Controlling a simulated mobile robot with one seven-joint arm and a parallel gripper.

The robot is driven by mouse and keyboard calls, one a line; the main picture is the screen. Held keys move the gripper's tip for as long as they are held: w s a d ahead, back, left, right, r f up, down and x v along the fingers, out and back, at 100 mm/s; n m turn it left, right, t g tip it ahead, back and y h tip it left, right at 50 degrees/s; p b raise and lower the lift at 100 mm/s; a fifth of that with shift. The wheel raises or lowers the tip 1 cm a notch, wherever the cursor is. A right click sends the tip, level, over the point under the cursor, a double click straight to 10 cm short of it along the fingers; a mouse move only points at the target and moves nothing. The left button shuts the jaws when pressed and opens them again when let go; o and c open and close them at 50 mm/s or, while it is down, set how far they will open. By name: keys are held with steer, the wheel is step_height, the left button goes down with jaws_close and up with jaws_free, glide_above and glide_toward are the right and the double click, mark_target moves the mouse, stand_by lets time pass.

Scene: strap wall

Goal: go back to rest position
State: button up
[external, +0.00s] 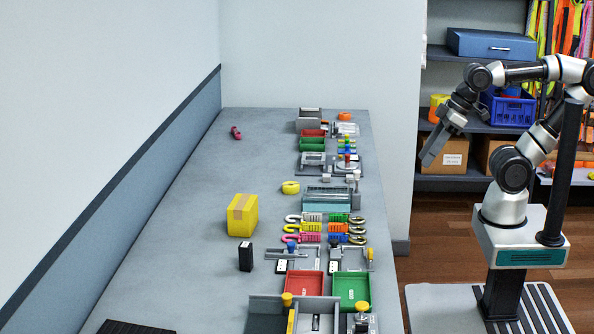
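My gripper (434,150) hangs at the end of my arm, tilted down, in the right part of the external view. It is off to the right of the table (190,215) and touches nothing there. I see no object in it. Its fingers show side-on and small, so I cannot tell whether they are open or shut. My arm is raised and bent above my base.
On the table stand a yellow box (242,216), a black block (246,259), a red tray (304,285), a green tray (351,290) and rows of small fixtures. Shelves with a blue crate (508,108) stand behind my arm. Floor (440,245) shows between table and base.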

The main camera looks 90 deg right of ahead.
step_height(320, 180, up, 17)
steer(key=p, duration=1.4)
steer(key=shift+w+f, duration=0.2)
steer(key=shift+c, duration=0.4)
